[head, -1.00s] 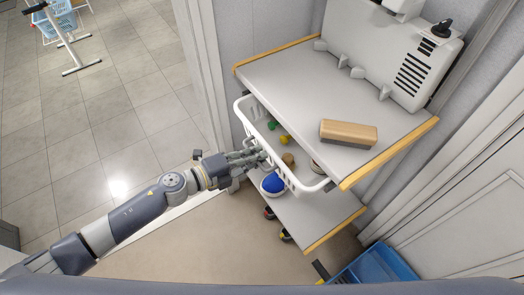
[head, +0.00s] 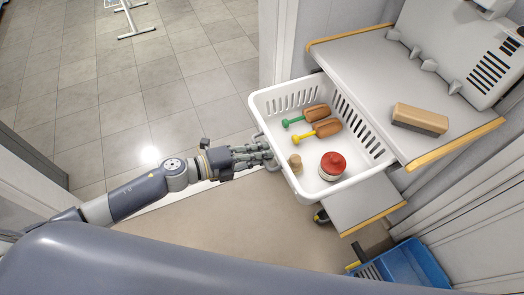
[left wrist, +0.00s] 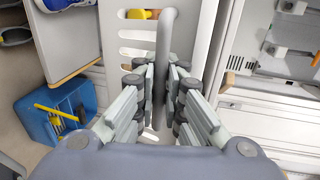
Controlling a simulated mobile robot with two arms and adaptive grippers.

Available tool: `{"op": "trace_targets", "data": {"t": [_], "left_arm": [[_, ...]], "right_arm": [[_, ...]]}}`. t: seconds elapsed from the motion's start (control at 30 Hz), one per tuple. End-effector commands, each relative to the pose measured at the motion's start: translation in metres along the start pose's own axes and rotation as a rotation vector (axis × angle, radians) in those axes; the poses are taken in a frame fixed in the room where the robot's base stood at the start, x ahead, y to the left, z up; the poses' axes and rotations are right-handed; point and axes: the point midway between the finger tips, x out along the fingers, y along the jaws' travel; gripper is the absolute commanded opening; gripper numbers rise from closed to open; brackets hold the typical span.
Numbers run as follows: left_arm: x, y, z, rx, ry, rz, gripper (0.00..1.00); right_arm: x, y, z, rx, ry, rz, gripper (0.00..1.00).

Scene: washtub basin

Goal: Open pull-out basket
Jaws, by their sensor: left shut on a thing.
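The white pull-out basket (head: 264,107) is out in front of the shelf unit, beneath its top board. It holds two brushes or scoops with wooden heads, one with a green handle (head: 294,122) and one with a yellow handle (head: 304,137), a red-topped round item (head: 333,164) and a small wooden piece (head: 295,162). My left gripper (head: 266,154) is at the basket's front side. In the left wrist view its fingers (left wrist: 163,88) are shut on the basket's grey handle (left wrist: 169,38), which runs between them. The slotted basket wall shows behind. My right gripper is not in view.
A wooden brush (head: 420,118) lies on the shelf's top board (head: 365,75). A lower shelf (head: 365,203) sits beneath the basket. A blue tub (head: 418,264) stands on the floor at the lower right.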

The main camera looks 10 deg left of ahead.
Motion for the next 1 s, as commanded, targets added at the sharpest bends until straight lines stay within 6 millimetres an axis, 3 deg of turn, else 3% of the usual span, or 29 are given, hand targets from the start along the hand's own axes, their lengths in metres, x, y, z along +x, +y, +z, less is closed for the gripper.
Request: {"op": "trace_targets", "data": {"t": [0.33, 0.4, 0.47, 0.83, 1.0], "left_arm": [[0.000, -0.001, 0.001, 0.000, -0.002, -0.001, 0.00], [0.000, -0.001, 0.001, 0.000, -0.002, -0.001, 0.19], [0.000, -0.001, 0.001, 0.000, -0.002, -0.001, 0.30], [-0.002, 0.000, 0.000, 0.000, -0.001, 0.000, 0.30], [-0.022, 0.001, 0.000, -0.001, -0.001, 0.002, 0.30]], "right_arm": [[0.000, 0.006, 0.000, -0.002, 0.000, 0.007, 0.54], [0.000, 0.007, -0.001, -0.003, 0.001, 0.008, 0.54], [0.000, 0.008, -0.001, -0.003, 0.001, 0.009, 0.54], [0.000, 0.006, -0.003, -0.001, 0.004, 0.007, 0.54], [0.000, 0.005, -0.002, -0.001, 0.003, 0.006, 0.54]]}}
